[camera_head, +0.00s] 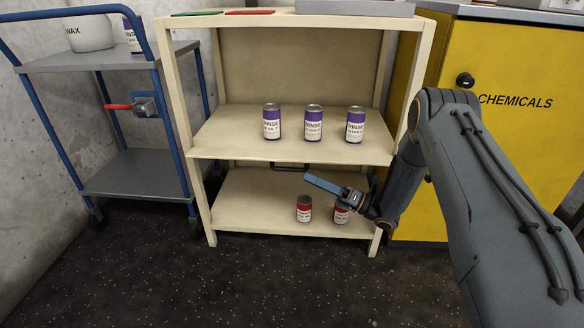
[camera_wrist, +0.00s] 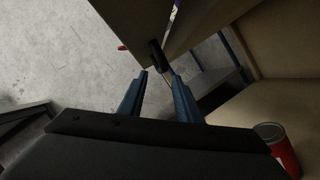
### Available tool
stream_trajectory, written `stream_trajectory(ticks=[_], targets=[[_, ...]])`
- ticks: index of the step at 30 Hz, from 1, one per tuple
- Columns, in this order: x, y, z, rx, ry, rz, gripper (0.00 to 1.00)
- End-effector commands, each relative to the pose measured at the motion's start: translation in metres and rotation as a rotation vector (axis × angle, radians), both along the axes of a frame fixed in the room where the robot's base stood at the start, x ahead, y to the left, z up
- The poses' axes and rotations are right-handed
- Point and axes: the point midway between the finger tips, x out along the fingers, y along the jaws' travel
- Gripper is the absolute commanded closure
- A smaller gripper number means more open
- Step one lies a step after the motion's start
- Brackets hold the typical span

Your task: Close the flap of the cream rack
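The cream rack (camera_head: 203,205) stands in the middle of the head view. A dark handle (camera_head: 290,166) shows just below the front edge of its middle shelf. The flap appears raised there; its exact angle is hard to tell. My gripper (camera_head: 309,180) is in front of the lower bay, just below and right of the handle. In the wrist view its two fingers (camera_wrist: 159,73) are apart and empty. The handle (camera_wrist: 155,54) lies just beyond the fingertips, on the edge of a tan panel (camera_wrist: 130,22). I cannot tell whether a finger touches it.
Three purple cans (camera_head: 313,122) stand on the middle shelf. Two red cans (camera_head: 304,208) stand on the lower shelf, the right one partly behind my gripper. A blue-framed trolley (camera_head: 130,63) is on the left, a yellow cabinet (camera_head: 510,135) on the right. The floor in front is clear.

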Motion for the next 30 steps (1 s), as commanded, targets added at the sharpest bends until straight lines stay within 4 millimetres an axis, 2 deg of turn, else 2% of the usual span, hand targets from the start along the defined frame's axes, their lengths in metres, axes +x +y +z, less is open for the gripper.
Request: stream_trajectory(ticks=[7,15,21,30], targets=[[-0.001,0.005,-0.002,0.008,-0.019,0.01,0.69],[0.009,0.043,0.008,0.007,-0.018,0.014,0.69],[0.017,0.063,0.016,0.008,-0.019,0.01,0.69],[0.019,0.071,0.019,0.008,-0.016,0.008,0.69]])
